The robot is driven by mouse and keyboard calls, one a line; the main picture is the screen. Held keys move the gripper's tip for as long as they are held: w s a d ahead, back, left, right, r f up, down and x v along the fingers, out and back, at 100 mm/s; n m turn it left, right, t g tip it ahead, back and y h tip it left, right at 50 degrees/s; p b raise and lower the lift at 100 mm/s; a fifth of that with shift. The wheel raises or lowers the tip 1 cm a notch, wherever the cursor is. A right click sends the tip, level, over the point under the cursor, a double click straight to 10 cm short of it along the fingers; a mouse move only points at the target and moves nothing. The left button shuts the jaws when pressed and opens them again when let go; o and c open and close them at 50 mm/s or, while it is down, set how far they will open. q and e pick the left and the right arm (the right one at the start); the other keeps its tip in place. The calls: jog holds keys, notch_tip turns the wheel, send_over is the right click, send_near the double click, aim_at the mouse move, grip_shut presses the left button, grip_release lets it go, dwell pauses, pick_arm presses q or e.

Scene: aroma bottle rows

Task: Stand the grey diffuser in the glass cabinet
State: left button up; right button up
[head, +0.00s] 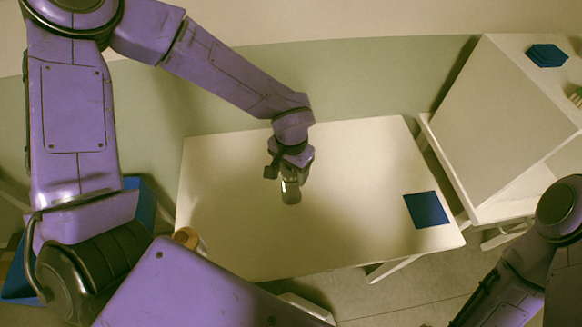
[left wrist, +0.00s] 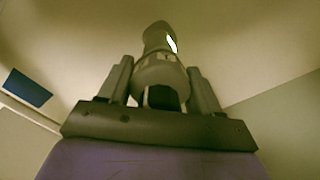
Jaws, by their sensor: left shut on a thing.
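The grey diffuser (head: 291,192) hangs from my left gripper (head: 289,174) over the middle of the white table. In the left wrist view the diffuser (left wrist: 158,42) sits between the two fingers of my left gripper (left wrist: 160,80), which is shut on it, and points away from the palm. Whether its base touches the table is hard to tell. A large pale cabinet-like unit (head: 475,115) stands at the right; I see no clear glass on it. My right arm shows at the lower right, but its gripper is out of view.
A blue mat (head: 427,209) lies at the right of the white table (head: 230,240); it also shows in the left wrist view (left wrist: 27,88). A tan round item (head: 187,237) is near the table's front left. Most of the tabletop is clear.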

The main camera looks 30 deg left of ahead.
pick_arm(q)
jog(key=shift+w+f, duration=0.2)
jog(key=shift+w, duration=0.05)
jog(key=o, duration=1.4)
jog(key=shift+w+f, duration=0.15)
jog(key=shift+o, duration=0.5)
jog(key=shift+s, duration=0.2)
jog(key=shift+r, duration=0.2)
